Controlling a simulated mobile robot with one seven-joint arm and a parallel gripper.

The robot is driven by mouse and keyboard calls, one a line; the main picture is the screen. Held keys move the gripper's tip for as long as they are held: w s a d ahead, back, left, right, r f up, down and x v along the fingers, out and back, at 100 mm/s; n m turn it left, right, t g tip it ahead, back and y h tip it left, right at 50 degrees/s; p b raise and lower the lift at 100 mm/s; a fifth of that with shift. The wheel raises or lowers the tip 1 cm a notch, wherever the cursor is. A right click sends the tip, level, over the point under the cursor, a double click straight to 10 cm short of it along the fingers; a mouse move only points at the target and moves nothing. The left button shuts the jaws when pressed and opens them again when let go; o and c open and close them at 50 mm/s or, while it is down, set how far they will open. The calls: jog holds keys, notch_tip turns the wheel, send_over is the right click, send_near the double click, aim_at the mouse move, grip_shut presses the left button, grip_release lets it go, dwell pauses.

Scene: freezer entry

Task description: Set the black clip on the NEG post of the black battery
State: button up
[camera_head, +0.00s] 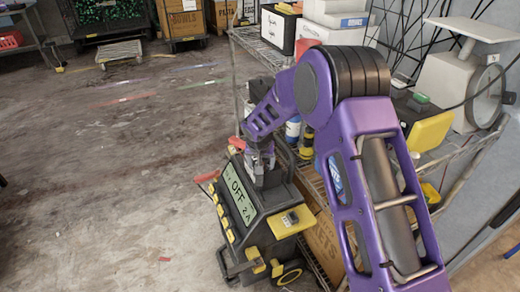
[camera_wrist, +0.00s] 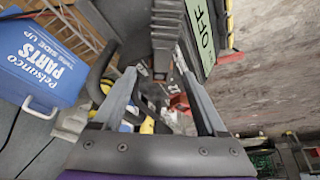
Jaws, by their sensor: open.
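My gripper (camera_head: 262,172) is over the top of a black and yellow charger (camera_head: 268,230) with a display reading "OFF 2 A". In the wrist view my gripper (camera_wrist: 160,77) has its two fingers spread, with dark parts of the charger beyond them. I see nothing clearly held. Red handle-like parts (camera_head: 207,177) show at the charger's left and top edges. The black clip cannot be told apart from the dark charger parts. A black box with a yellow front (camera_head: 430,131) stands on the shelf at right; I cannot tell whether it is the battery. No NEG mark is readable.
A wire shelf (camera_head: 455,165) runs along the right, with a scale (camera_head: 455,85), white boxes (camera_head: 335,30) and bottles (camera_head: 293,130). A blue parts box (camera_wrist: 45,60) shows in the wrist view. The floor at left is open.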

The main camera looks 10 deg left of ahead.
jog(key=p+v, duration=0.1)
jog(key=v, duration=1.5)
jog(key=shift+p, duration=0.35)
